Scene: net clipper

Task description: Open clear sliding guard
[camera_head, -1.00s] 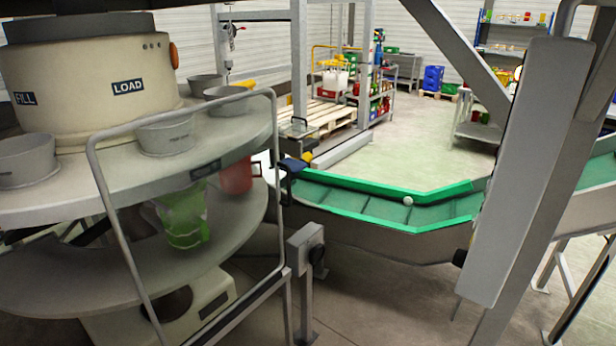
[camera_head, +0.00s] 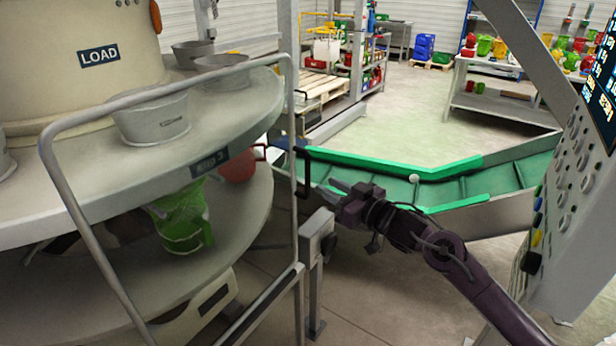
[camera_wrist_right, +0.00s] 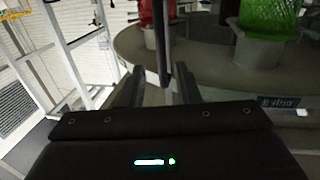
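The clear guard shows as a grey tubular frame (camera_head: 178,88) in front of the round two-level machine; its transparent panel is hard to make out. A black upright handle (camera_head: 303,172) is on the frame's right side. My right gripper (camera_head: 333,188) is just right of the handle, pointing left at it. In the right wrist view, the right gripper's fingers (camera_wrist_right: 157,92) are apart, and a dark upright bar, seemingly the handle (camera_wrist_right: 162,42), shows between or just beyond them. I cannot tell whether they touch. My left gripper is out of view.
A green conveyor (camera_head: 450,190) runs behind my right arm. A grey post with a box (camera_head: 317,238) stands below the handle. A control panel (camera_head: 570,210) is at the right. Green (camera_head: 182,222) and red (camera_head: 238,165) containers sit on the machine's lower level.

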